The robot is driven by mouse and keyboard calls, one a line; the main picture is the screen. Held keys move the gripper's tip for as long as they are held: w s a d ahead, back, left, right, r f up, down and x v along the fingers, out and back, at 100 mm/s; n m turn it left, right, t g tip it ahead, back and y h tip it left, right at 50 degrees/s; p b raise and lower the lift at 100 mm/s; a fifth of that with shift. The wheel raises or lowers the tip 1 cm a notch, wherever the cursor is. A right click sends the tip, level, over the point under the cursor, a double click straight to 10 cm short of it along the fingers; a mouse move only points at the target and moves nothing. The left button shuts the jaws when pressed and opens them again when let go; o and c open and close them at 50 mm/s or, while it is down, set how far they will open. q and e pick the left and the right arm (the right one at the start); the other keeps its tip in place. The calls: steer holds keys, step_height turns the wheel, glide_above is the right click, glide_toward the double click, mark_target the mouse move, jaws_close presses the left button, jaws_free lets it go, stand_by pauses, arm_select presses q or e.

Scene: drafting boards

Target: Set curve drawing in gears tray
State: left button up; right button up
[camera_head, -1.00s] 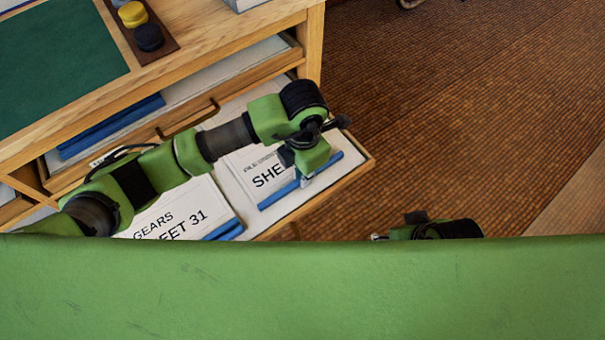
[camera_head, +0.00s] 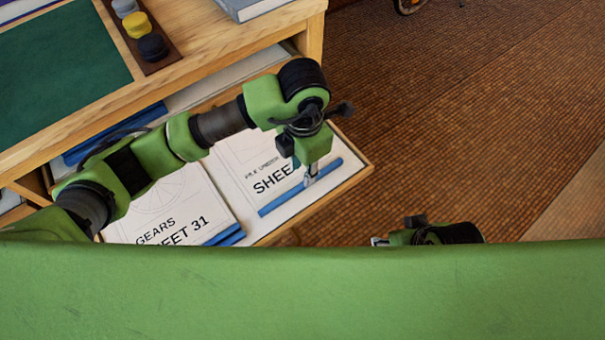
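A pulled-out tray (camera_head: 359,172) holds two white sheets with blue edge strips. The left sheet (camera_head: 168,202) reads "GEARS" and "SHEET 31" and shows a faint round line drawing. The right sheet (camera_head: 240,158) has small text above a large label beginning "SHEE"; my arm hides the rest, so I cannot tell whether it is the curve drawing. My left gripper (camera_head: 311,177) points down at the right sheet's blue strip, its small fingertips too close to it to show a grip. My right gripper (camera_head: 379,241) shows only a metal tip beside its arm at the lower middle.
A wooden desk (camera_head: 208,33) stands above the trays, with a green mat (camera_head: 60,70), a dark holder with several round pieces (camera_head: 137,24) and a grey book (camera_head: 250,8). Another blue-edged item (camera_head: 85,150) lies under the desk. Brown floor (camera_head: 440,120) is open at right.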

arm_select(q)
step_height(320, 180, up, 6)
steer(key=shift+f+p, duration=0.2)
steer(key=shift+p, duration=0.15)
arm_select(e)
steer(key=x, duration=0.3)
